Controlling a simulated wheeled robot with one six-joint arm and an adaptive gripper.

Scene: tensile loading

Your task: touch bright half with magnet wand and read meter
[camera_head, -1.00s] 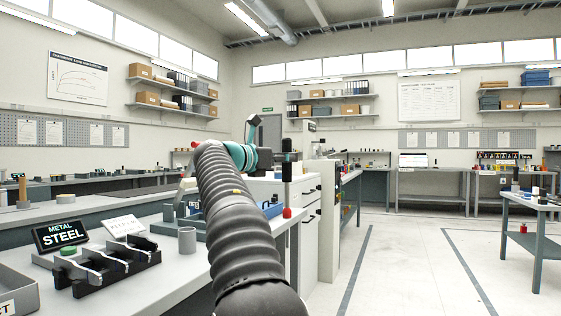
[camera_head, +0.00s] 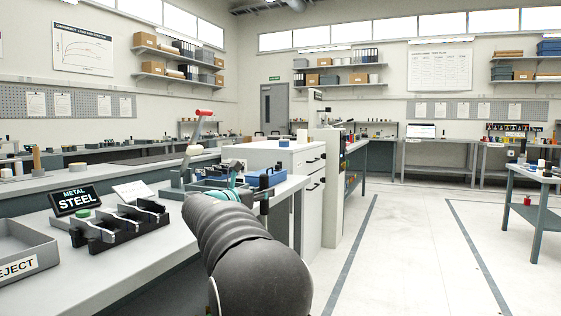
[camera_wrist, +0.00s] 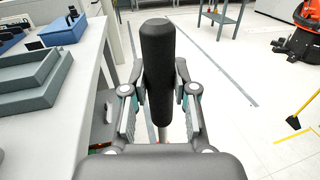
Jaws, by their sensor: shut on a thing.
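My gripper (camera_wrist: 160,95) is shut on a black cylindrical wand handle (camera_wrist: 158,50), which stands upright between the fingers in the wrist view. The wand's lower end is mostly hidden there. In the head view my own arm hides most of the gripper and wand, beside the front edge of the bench. The meter (camera_head: 75,200) stands on the bench at left and reads "METAL STEEL". A green disc (camera_head: 82,214) sits at the rack's left. I cannot tell which piece is the bright half.
A grey REJECT tray (camera_head: 24,262) sits at the bench's near left. A white card (camera_head: 133,191) leans behind the rack. A red-handled lever (camera_head: 204,113) rises farther along. Grey trays (camera_wrist: 35,78) and a blue bin (camera_wrist: 62,30) show left of my gripper.

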